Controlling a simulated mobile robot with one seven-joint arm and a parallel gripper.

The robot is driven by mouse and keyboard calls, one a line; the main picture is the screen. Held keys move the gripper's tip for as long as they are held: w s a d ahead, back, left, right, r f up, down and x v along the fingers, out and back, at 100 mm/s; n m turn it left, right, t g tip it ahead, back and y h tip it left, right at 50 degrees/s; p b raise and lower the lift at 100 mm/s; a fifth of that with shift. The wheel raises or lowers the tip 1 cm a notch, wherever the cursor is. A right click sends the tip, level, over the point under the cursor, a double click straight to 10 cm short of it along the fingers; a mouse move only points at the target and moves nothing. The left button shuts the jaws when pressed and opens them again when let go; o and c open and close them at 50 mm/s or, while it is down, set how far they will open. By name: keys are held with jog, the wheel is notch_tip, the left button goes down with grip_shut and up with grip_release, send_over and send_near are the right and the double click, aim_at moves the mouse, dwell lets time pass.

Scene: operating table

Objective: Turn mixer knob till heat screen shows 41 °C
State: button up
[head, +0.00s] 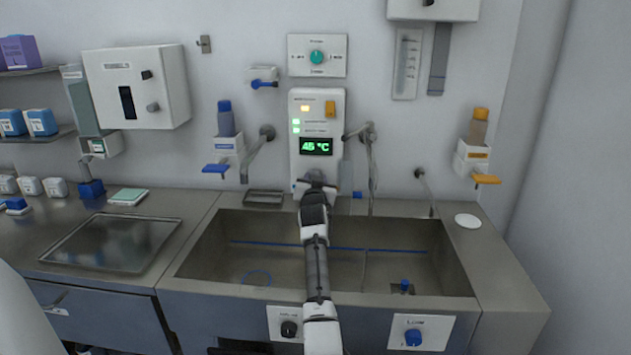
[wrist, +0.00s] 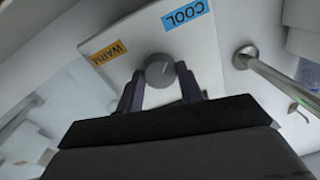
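The heat screen (head: 316,146) on the white wall panel (head: 335,112) reads 45 °C in green. The mixer knob (wrist: 160,70) is a round grey dial with a light pointer mark, seen in the wrist view on a white plate (wrist: 128,62) between an orange WARM label (wrist: 109,53) and a blue COOL label (wrist: 185,14). My gripper (wrist: 160,78) has one dark finger on each side of the knob, and both fingertips appear to touch it. In the head view my gripper (head: 315,183) is below the screen and hides the knob.
A steel sink (head: 215,255) lies below my arm. Metal spouts (head: 258,150) and (head: 370,165) stick out from the wall on both sides of the panel. A blue-lever dispenser (head: 226,150) hangs left, an orange-lever one (head: 472,155) right.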

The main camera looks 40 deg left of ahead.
jog(key=shift+c, duration=0.6)
jog(key=shift+n, duration=0.4)
jog(key=n, duration=1)
jog(key=shift+r+h, duration=0.1)
jog(key=shift+h, duration=0.3)
jog(key=shift+n, duration=0.4)
jog(key=o, duration=1)
